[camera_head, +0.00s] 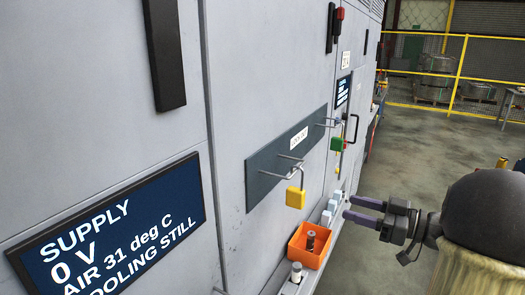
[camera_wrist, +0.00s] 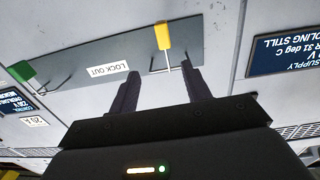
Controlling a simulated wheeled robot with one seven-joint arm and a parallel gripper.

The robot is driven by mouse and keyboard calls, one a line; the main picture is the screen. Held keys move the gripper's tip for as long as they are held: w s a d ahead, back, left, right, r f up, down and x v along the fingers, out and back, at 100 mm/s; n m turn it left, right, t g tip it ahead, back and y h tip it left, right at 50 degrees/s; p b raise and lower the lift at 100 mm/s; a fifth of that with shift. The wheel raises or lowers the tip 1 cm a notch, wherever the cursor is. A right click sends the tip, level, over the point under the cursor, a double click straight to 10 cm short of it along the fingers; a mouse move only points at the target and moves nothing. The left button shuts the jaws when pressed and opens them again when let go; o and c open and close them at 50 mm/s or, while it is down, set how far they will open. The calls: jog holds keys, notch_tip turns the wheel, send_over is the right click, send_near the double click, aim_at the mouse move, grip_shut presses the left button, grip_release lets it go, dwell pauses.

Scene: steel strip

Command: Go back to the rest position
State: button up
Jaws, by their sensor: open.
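My gripper (camera_head: 356,210) is open and empty at the right of the head view, in front of the grey cabinet and apart from it. In the wrist view its two dark fingers (camera_wrist: 160,88) stand apart, with nothing between them. A yellow padlock (camera_head: 295,197) hangs from a hook on the dark lock-out board (camera_head: 262,172); the padlock also shows in the wrist view (camera_wrist: 162,36), beyond the fingers.
An orange bin (camera_head: 308,246) with a dark cylindrical item in it sits on a ledge below the board. Several pale blocks stand beyond it. A supply display (camera_head: 110,228) reads 0 V. Open concrete floor (camera_head: 405,150) lies right of the cabinet, with yellow railings behind.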

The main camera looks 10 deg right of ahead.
jog(key=w+a+f+m+t+h, duration=0.2)
jog(key=w+m+t+h, duration=0.2)
jog(key=w+h, duration=0.35)
notch_tip(320, 180, down, 6)
jog(key=f+m+g+h, duration=0.1)
jog(key=m+g+h, duration=0.1)
jog(key=m+h, duration=0.3)
jog(key=s+a+f+g, duration=0.5)
jog(key=s+f, duration=0.1)
jog(key=s, duration=0.4)
jog(key=s+a+f+m+g+h, duration=0.1)
jog(key=s+a+f+g, duration=0.4)
jog(key=s, duration=0.5)
jog(key=shift+a+f+m, duration=0.3)
jog(key=shift+a+f, duration=0.1)
jog(key=shift+h, duration=0.25)
jog(key=shift+c, duration=1.1)
jog(key=shift+w, duration=0.1)
jog(key=shift+c, duration=0.2)
